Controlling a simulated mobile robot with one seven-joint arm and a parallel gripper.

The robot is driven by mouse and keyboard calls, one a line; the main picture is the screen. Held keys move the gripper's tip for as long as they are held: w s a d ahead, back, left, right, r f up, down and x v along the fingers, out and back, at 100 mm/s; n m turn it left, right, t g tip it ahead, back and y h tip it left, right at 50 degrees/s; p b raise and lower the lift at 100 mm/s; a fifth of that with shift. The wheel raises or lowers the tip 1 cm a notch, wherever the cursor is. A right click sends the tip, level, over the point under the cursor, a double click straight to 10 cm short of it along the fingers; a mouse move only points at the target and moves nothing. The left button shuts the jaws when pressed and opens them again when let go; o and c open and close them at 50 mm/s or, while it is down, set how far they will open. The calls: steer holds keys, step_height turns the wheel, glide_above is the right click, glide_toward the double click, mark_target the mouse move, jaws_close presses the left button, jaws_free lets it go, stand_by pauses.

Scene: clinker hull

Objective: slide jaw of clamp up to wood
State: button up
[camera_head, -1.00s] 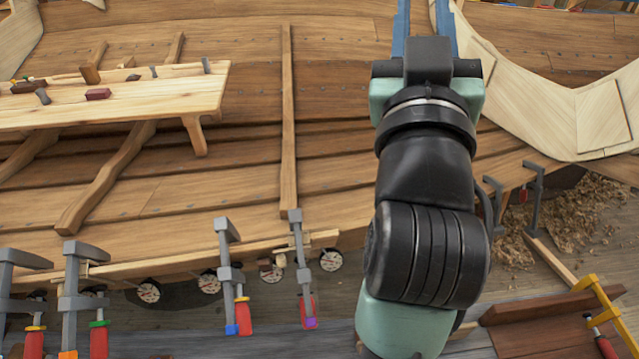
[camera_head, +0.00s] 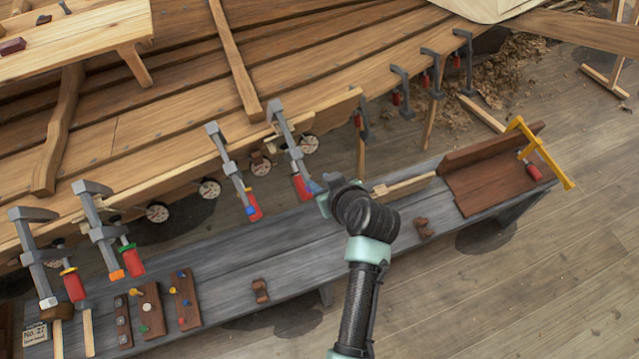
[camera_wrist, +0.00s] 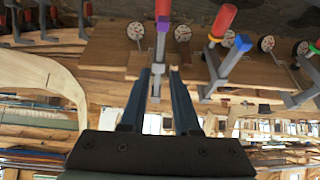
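The clamp by my gripper is grey with a red handle and a purple end. In the head view this clamp (camera_head: 285,130) hangs tilted on the hull's lower plank edge, its sliding jaw (camera_head: 296,153) partway down the bar. My gripper (camera_head: 313,190) is at its lower end, beside the red handle (camera_head: 301,185). In the wrist view the two blue fingers (camera_wrist: 160,72) stand apart, with the grey clamp bar (camera_wrist: 158,55) showing between them. The purple end (camera_wrist: 162,24) shows beyond the tips. I cannot tell whether either finger touches the clamp.
A similar clamp with a blue end (camera_head: 232,170) hangs close on the left; several more line the plank. Round dials (camera_head: 310,144) sit behind. A grey bench (camera_head: 225,255) runs below, with a brown board and yellow clamp (camera_head: 540,150) at its right end.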

mark_target(297, 157)
steer(key=b+x, duration=1)
steer(key=x, duration=0.2)
steer(key=shift+w+a+f+b, duration=0.15)
steer(key=shift+w+f+b, duration=0.15)
steer(key=shift+b, duration=0.3)
steer(key=shift+r, duration=0.1)
steer(key=shift+c, duration=0.4)
steer(key=shift+w+a+r, duration=0.25)
steer(key=shift+w+a, duration=0.05)
steer(key=shift+w, duration=0.45)
steer(key=shift+w+a+r+b, duration=0.1)
steer(key=shift+w+r+b, duration=0.05)
steer(key=shift+b, duration=0.15)
steer(key=shift+w+r, duration=0.1)
steer(key=shift+w+a+r, duration=0.3)
steer(key=shift+w+r, duration=0.1)
